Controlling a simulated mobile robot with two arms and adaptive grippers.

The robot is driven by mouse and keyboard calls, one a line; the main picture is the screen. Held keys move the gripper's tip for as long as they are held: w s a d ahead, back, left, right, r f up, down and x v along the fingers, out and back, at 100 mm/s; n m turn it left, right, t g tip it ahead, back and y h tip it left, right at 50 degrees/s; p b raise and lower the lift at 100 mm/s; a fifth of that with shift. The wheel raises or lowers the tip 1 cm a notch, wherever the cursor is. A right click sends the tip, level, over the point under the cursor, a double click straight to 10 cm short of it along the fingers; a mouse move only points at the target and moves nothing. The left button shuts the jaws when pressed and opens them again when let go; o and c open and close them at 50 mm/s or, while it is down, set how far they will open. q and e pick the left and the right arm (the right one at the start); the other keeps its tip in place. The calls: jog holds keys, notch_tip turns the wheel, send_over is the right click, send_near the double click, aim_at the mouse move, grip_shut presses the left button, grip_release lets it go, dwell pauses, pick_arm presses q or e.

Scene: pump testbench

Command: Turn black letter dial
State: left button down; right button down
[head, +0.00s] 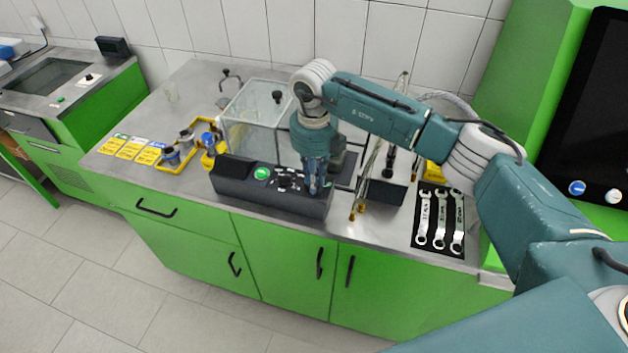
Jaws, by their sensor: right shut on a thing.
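A dark control box (234,188) stands at the front edge of the steel worktop. Its sloped panel carries a green round button (262,173) and a black dial (284,181) with white marks around it, too small to read. My right gripper (315,188) points down at the right end of this panel, just right of that visible black dial. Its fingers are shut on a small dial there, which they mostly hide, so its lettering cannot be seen. My left gripper is not in view.
A clear tank (252,122) stands behind the box. Thin upright rods (368,165) stand close to the right of my gripper. Wrenches lie on a black mat (427,249) farther right. Yellow trays with small parts (178,155) and yellow cards (131,148) lie left.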

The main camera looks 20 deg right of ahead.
jog(key=m+b, duration=0.1)
jog(key=m, duration=0.1)
jog(key=m+b, duration=0.2)
jog(key=m, duration=0.1)
jog(key=shift+w+m, duration=0.2)
jog(key=shift+m, duration=0.1)
jog(key=m+b, duration=0.2)
jog(key=m, duration=0.3)
jog(key=shift+w+d, duration=0.1)
jog(key=m+b, duration=0.1)
jog(key=m, duration=0.2)
jog(key=shift+d+m, duration=0.1)
jog(key=shift+m, duration=0.3)
jog(key=shift+r+m+b, duration=0.1)
jog(key=shift+m+b, duration=0.6)
jog(key=shift+m, duration=1.2)
jog(key=c, duration=1.6)
grip_release()
jog(key=shift+c, duration=0.2)
jog(key=shift+r, duration=0.1)
